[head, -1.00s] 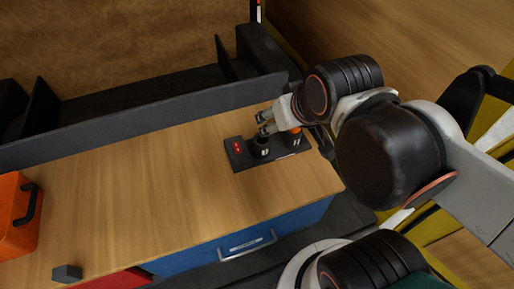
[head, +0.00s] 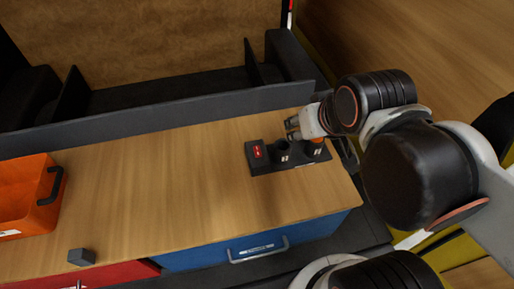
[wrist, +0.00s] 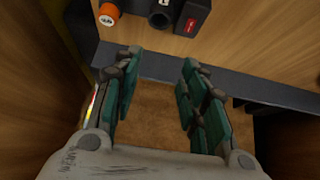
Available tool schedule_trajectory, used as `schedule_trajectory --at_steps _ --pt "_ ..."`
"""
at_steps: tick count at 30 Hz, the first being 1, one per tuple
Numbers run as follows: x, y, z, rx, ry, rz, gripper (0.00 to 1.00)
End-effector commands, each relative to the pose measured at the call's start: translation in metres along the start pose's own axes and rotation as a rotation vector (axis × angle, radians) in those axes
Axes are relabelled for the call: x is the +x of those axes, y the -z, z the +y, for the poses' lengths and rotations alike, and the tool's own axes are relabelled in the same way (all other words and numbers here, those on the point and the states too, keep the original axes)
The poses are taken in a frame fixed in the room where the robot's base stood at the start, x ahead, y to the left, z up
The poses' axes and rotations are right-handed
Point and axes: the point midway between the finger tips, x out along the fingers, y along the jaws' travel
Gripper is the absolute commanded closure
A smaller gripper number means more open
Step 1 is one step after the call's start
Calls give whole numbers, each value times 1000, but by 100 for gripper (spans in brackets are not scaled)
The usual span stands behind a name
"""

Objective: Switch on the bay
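A black unit (head: 298,168) lies at the right end of the wooden worktop. Its left end carries a small red switch (head: 258,152), also at the top of the wrist view (wrist: 190,25). Beside it are a black cup-like holder (head: 283,152) and another holder with an orange item (head: 314,147); the orange round top (wrist: 108,15) shows in the wrist view. My gripper (head: 293,128) is behind and above the unit, near the holders. In the wrist view my gripper (wrist: 161,60) is open, its teal fingers wide apart with nothing between them.
A dark rail (head: 160,133) runs along the worktop's back edge. An orange box (head: 25,205) with a black handle and a small grey block (head: 82,257) are at the left. A blue drawer (head: 200,256) and a red drawer (head: 110,275) are below. The middle worktop is clear.

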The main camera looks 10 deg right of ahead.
Motion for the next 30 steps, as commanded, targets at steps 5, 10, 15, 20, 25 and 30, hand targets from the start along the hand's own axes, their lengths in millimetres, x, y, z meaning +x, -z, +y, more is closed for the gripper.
schedule_trajectory --at_steps 5,10,15,20,25,30 --pt "3 10 -4 0 6 -32 100" --pt "12 27 -12 1 13 -97 100" --pt "27 42 -22 2 18 -169 100" --pt "43 55 -32 2 19 -235 100" --pt "64 66 -43 2 17 -306 100" --pt "88 72 -55 1 12 -374 100"
